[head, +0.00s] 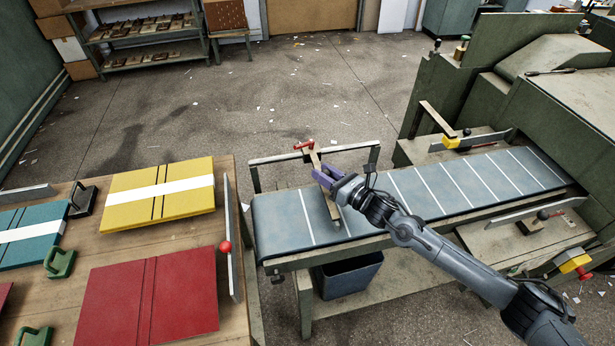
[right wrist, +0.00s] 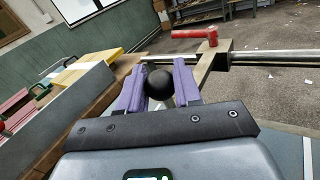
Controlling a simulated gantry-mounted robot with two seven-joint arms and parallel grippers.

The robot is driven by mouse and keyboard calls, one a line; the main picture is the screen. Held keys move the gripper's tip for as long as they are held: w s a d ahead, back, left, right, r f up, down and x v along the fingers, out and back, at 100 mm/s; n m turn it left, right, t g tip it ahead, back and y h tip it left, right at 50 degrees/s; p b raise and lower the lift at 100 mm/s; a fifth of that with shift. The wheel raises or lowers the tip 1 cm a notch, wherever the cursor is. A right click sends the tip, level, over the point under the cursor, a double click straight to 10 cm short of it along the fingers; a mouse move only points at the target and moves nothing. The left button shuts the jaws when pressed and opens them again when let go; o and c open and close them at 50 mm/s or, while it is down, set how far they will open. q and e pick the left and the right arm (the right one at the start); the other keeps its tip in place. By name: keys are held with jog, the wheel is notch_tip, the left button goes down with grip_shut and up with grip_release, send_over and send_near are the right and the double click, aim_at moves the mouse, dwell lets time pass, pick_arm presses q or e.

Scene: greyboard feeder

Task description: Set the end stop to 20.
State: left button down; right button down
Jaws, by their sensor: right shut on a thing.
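The end stop (head: 312,157) is a wooden bar across the near end of the blue feeder belt (head: 285,222), hung from a metal rail (head: 352,147) behind the belt. Its red clamp lever (head: 303,145) sits on top at the rail; it also shows in the right wrist view (right wrist: 193,34). My right gripper (head: 325,177) is over the bar, its purple fingers shut on a black ball knob (right wrist: 160,85) beside the bar. The fingers hide the knob in the head view. No scale numbers are readable. My left gripper is out of view.
A wooden table (head: 80,293) at left holds yellow (head: 135,206), red (head: 112,305) and teal covers. A metal plate with a red ball (head: 225,247) stands at its right edge. A dark bin (head: 348,277) is under the belt. The green machine (head: 555,110) is at right.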

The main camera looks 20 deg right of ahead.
jog(key=shift+s+d, duration=0.1)
jog(key=shift+d, duration=0.85)
jog(key=c, duration=0.8)
grip_release()
jog(key=p+v, duration=0.1)
jog(key=v, duration=0.9)
jog(key=shift+p, duration=0.35)
jog(key=shift+s+d+r, duration=0.1)
jog(key=shift+s+d, duration=0.05)
jog(key=shift+s, duration=0.2)
